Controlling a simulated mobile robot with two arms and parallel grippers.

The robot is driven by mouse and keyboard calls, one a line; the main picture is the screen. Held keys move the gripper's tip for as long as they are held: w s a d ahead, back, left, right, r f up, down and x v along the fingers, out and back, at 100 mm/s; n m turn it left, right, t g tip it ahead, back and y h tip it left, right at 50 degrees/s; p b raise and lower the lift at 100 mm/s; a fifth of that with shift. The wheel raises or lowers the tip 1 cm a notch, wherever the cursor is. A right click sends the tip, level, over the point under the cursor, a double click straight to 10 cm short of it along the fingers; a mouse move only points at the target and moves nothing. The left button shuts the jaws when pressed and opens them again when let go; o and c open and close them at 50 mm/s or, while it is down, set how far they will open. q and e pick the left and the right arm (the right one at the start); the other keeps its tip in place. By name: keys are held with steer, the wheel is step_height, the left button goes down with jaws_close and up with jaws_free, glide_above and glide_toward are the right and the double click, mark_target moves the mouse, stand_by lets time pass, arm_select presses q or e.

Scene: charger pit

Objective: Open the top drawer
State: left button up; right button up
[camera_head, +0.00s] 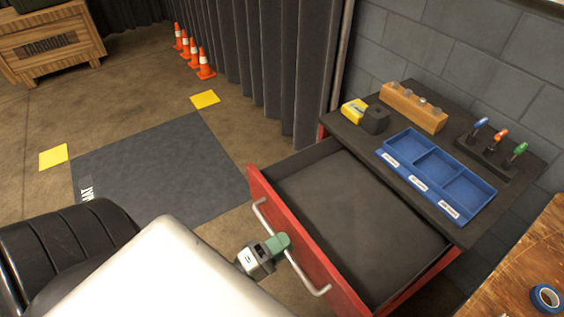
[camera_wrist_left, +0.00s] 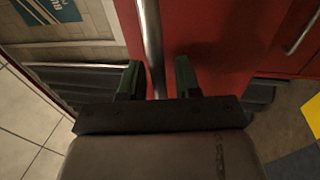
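The top drawer (camera_head: 350,220) has a red front (camera_head: 305,245) and stands pulled well out of the cabinet. Its dark inside is empty. A silver bar handle (camera_head: 304,275) runs along the front and shows upright in the left wrist view (camera_wrist_left: 152,45). My left gripper (camera_head: 277,245) is at the middle of this handle, outside the drawer front. In the left wrist view its two fingers (camera_wrist_left: 161,80) stand apart, one on each side of the bar, with a gap visible on the right side. My right gripper is not in view.
The cabinet top (camera_head: 450,150) carries a blue tray (camera_head: 468,213), a wooden block (camera_head: 412,107), a yellow-and-black item (camera_head: 355,110) and a screwdriver stand (camera_head: 487,155). A wooden table (camera_head: 530,265) is at lower right. Orange cones (camera_head: 205,66) stand by a grey curtain. Floor left of the drawer is clear.

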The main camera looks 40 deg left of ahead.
arm_select(q)
steer(key=shift+o, duration=0.2)
steer(key=shift+s, duration=0.1)
steer(key=b+v, duration=0.1)
steer(key=v, duration=0.9)
steer(key=shift+s, duration=0.3)
steer(key=shift+a+f, duration=0.1)
